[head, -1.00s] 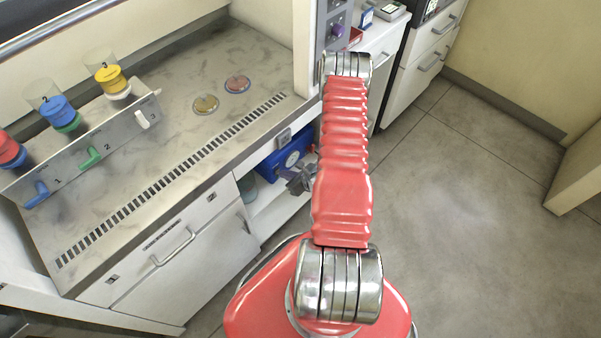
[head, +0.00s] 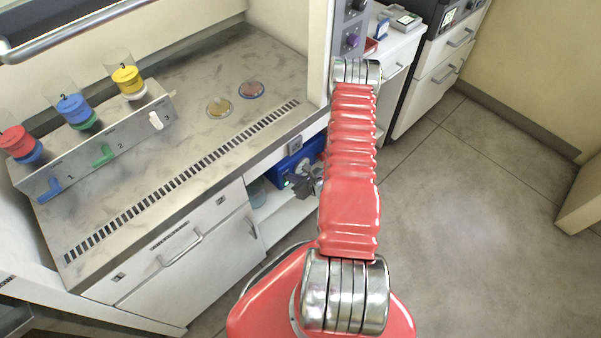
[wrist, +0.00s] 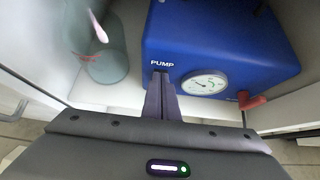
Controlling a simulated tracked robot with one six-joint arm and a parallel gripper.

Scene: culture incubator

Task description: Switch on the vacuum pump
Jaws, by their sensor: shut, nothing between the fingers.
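The vacuum pump is a blue box marked PUMP (wrist: 225,45) in the wrist view, with a round white gauge and a red lever (wrist: 253,102) at its lower right. In the head view the pump (head: 291,165) sits in the open bay under the worktop, partly hidden by my arm. My gripper (wrist: 161,78) is shut and empty. Its fingertips are at the pump's front, just under the PUMP label and left of the gauge. They cover that spot, so any switch there is hidden, and I cannot tell whether they touch. The gripper (head: 291,181) also shows in the head view.
A clear bottle (wrist: 105,55) stands left of the pump on the white shelf. Bay walls are close on both sides. Above, the worktop (head: 200,140) holds two dishes and a valve rack (head: 85,150) with coloured levers. Open floor (head: 470,210) lies to the right.

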